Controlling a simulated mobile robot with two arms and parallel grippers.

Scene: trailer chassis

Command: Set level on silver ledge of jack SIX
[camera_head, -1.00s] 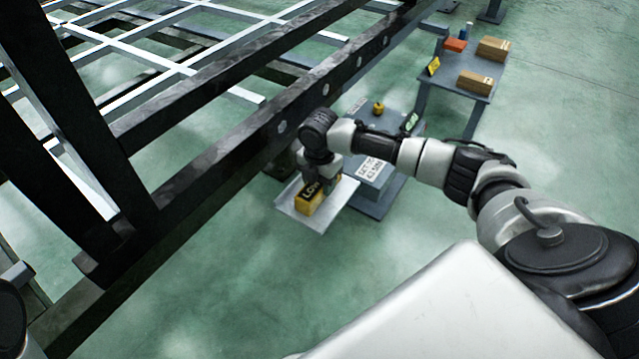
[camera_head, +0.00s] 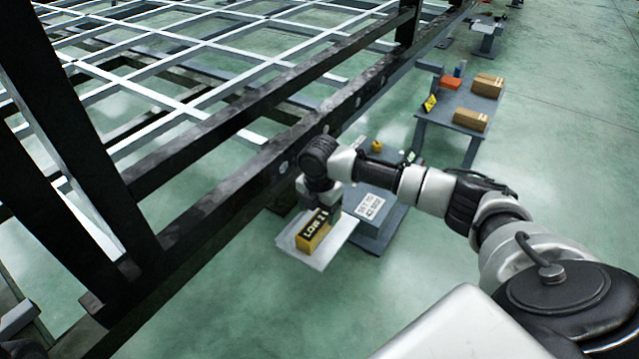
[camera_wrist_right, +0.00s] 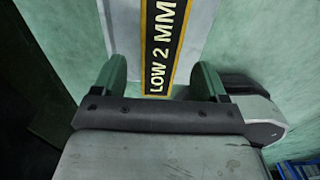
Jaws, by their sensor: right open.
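The level is a yellow block with a black top strip (camera_head: 314,230), lying flat on the silver ledge (camera_head: 337,236) beside the dark chassis beam. My right gripper (camera_head: 318,203) is just behind and above the level's far end. In the right wrist view the open gripper (camera_wrist_right: 160,85) has green fingers on either side of the level (camera_wrist_right: 165,45), with gaps between them and it. The strip reads "LOW 2 MM". No jack number is readable, and my left gripper is out of view.
A grey stand with a white sign (camera_head: 371,207) is right of the ledge. A table (camera_head: 450,118) with cardboard boxes (camera_head: 487,85) and an orange block (camera_head: 451,82) stands farther back. The dark chassis beam (camera_head: 225,180) runs along the left. Green floor is open in front.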

